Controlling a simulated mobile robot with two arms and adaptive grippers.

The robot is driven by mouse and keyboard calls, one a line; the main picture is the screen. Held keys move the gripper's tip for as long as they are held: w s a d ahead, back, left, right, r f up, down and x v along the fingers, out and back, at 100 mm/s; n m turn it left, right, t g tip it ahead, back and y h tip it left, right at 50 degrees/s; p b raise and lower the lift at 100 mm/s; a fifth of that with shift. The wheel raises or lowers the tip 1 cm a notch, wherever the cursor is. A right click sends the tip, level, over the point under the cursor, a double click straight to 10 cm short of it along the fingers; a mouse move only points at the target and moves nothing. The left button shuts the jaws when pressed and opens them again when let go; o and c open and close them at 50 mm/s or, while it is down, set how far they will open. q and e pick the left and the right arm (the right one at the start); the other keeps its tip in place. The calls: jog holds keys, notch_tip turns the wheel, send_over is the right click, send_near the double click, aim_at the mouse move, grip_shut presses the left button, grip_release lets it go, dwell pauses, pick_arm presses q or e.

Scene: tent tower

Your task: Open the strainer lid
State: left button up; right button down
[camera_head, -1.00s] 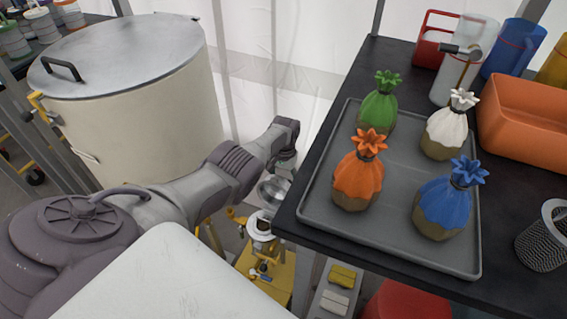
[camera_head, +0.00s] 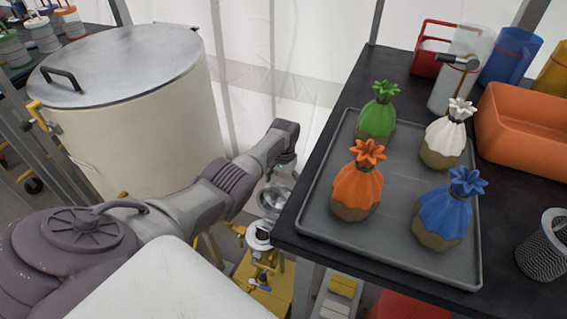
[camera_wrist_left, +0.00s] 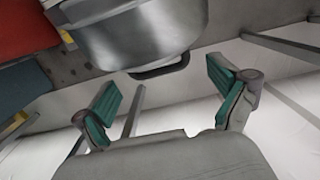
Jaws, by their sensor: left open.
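A rounded silver metal body (camera_wrist_left: 130,30), likely the strainer with its lid, fills the top of the left wrist view. A dark handle (camera_wrist_left: 160,68) sticks out from its near edge. My left gripper (camera_wrist_left: 163,90) is open and empty, its green-padded fingers spread below and either side of the handle, without visible contact. In the head view a small shiny metal piece (camera_head: 274,198) shows just below my left wrist, left of the black table; I cannot tell whether its lid is open. My left fingers are hidden or too small there. My right gripper is not in view.
A large cream drum (camera_head: 140,130) with a metal cover (camera_head: 120,60) stands at the left. The black table (camera_head: 300,225) at the right bears a grey tray (camera_head: 400,250) with colored sacks, an orange bin (camera_head: 525,135) and a mesh cup (camera_head: 545,245). A yellow stand (camera_head: 255,280) is below.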

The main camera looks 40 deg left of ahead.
pick_arm(q)
notch_tip(320, 180, up, 10)
jog(key=shift+w, duration=0.25)
jog(key=shift+f, duration=0.1)
dwell(0.5)
